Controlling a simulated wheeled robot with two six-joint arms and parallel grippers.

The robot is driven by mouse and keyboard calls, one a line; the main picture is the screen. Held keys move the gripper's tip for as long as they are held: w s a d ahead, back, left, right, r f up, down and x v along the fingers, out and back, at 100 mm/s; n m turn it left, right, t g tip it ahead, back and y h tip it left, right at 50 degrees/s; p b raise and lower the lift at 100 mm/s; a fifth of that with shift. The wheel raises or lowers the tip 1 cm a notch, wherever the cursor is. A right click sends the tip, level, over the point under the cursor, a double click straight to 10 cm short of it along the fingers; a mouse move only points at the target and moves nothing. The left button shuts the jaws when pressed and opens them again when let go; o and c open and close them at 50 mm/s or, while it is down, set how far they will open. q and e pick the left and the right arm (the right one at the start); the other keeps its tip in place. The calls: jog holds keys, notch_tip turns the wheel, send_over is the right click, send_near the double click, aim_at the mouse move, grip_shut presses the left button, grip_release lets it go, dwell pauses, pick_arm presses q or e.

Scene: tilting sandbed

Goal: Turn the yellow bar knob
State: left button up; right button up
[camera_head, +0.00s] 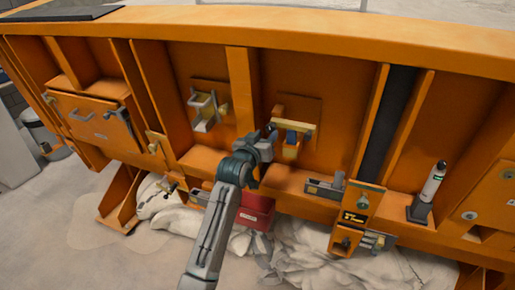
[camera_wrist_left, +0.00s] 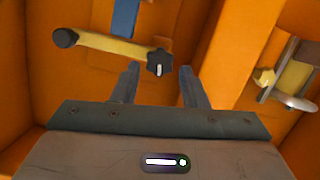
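The yellow bar (camera_head: 300,126) is mounted on a square orange plate in the middle bay of the orange frame, with a blue part below it. In the left wrist view the yellow bar (camera_wrist_left: 110,47) runs slanted, with a round dark cap (camera_wrist_left: 65,38) at one end and a dark star-shaped knob (camera_wrist_left: 159,62) at the other. My left gripper (camera_head: 270,133) is at the bar's left end in the head view. In the wrist view its two fingers (camera_wrist_left: 160,84) are apart, with the star knob just beyond and between the tips; contact cannot be told.
A grey bracket with a yellow part (camera_head: 205,110) sits in the bay to the left, past an upright orange rib (camera_head: 242,88). A grey latch (camera_head: 325,188) is on the ledge below right. A white cylinder (camera_head: 432,182) stands further right. A red box (camera_head: 256,211) lies below.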

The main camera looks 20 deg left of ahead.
pick_arm(q)
jog(key=s+b, duration=0.1)
jog(key=s, duration=0.6)
jog(key=shift+s+a+b, duration=0.15)
jog(key=shift+a+b, duration=0.15)
jog(key=shift+b, duration=0.1)
jog(key=shift+r, duration=0.1)
notch_tip(320, 180, down, 25)
jog(key=a+g, duration=0.2)
jog(key=g, duration=0.2)
jog(key=s+a+f+g, duration=0.1)
jog(key=s+f, duration=0.2)
jog(key=f, duration=0.5)
jog(key=s+f+g+y, duration=0.15)
jog(key=s+f, duration=0.25)
jog(key=f, duration=0.4)
jog(key=s+a+f+g, duration=0.1)
jog(key=s+f+g, duration=0.15)
jog(key=f, duration=0.55)
jog(key=s+a+f+m+g, duration=0.15)
jog(key=s+f+g, duration=0.25)
jog(key=s+f, duration=1.85)
jog(key=s+a+f+g, duration=0.1)
jog(key=s+f, duration=0.2)
jog(key=s, duration=1)
jog(key=s+a+f+g, duration=0.1)
jog(key=s+f+g, duration=0.1)
jog(key=s, duration=1.2)
jog(key=shift+f+b, duration=0.35)
jog(key=shift+f, duration=0.5)
